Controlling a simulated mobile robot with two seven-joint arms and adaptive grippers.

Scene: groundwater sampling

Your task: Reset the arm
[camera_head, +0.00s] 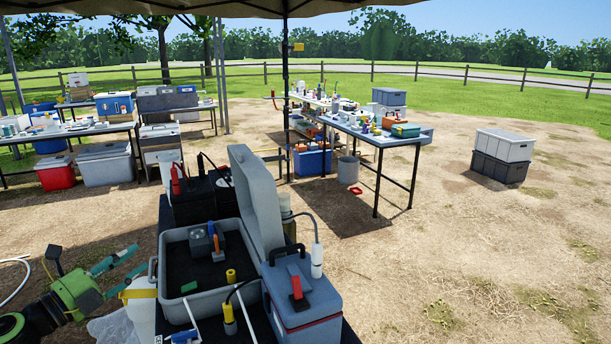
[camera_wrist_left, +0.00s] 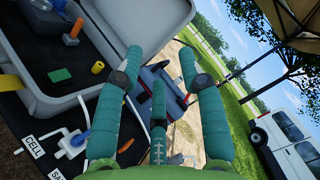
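My left gripper (camera_head: 141,257) is at the lower left of the head view, beside the left edge of an open grey case (camera_head: 212,299). Its two teal fingers are spread apart, with nothing seen between them. In the left wrist view the left gripper (camera_wrist_left: 160,52) also shows open and empty, with the grey case (camera_wrist_left: 40,103) on the left. The case holds dark foam, a grey device with an orange handle (camera_head: 216,238) and a small yellow cylinder (camera_head: 231,276). My right gripper is in neither view.
A blue-grey box with a red-handled tool (camera_head: 304,310) stands right of the case. Black items with a red tool (camera_head: 177,180) stand behind it. Farther back are a laden table (camera_head: 419,139), a bucket (camera_head: 348,170) and stacked crates (camera_head: 503,145). Open ground lies at right.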

